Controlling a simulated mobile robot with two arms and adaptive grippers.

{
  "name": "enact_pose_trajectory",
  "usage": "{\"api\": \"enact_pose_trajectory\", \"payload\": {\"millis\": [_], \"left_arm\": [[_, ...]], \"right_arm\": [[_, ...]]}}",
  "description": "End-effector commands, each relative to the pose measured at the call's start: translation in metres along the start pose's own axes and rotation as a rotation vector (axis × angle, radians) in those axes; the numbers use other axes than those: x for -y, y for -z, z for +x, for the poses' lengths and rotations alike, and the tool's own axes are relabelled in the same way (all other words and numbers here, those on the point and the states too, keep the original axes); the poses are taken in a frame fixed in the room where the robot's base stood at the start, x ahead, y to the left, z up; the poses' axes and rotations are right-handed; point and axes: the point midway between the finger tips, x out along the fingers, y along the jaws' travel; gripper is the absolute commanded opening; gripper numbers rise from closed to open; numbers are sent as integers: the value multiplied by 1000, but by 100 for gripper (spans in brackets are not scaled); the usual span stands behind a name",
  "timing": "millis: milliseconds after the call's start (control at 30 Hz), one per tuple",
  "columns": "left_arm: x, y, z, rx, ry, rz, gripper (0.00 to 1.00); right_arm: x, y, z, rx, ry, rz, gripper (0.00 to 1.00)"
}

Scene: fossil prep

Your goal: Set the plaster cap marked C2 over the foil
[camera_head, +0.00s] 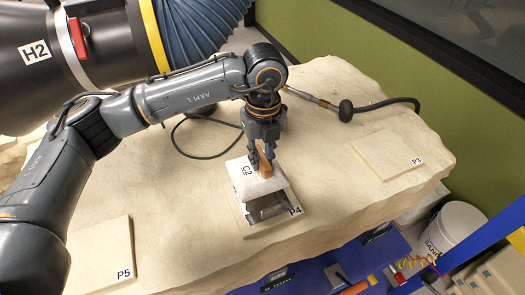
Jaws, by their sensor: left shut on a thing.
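The plaster cap marked C2 (258,186) is a whitish slab with a brown upright grip (264,163) on top. My left gripper (264,152) is shut on this grip and points down from above. The cap is over the pad marked P4 (246,225). I cannot tell whether the cap touches the foil. My right gripper is not in view.
The pale stone block (330,180) carries bare pads P3 (386,156) and P5 (100,255). A black-headed tool (345,110) with a cable lies behind. A dark drum marked H2 (100,45) with a blue hose (200,30) stands at the back left. A white bucket (455,228) is at the right.

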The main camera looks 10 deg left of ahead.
Motion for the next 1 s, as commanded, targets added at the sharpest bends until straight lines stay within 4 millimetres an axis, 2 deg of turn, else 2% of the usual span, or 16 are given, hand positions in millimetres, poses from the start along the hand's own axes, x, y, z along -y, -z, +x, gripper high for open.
{"api": "enact_pose_trajectory", "payload": {"millis": [200,500,1000], "left_arm": [[1,0,26,0,3,2,0],[2,0,50,0,3,2,0],[2,0,52,0,3,2,0]], "right_arm": [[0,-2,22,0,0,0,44],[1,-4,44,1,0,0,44],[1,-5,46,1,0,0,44]]}}
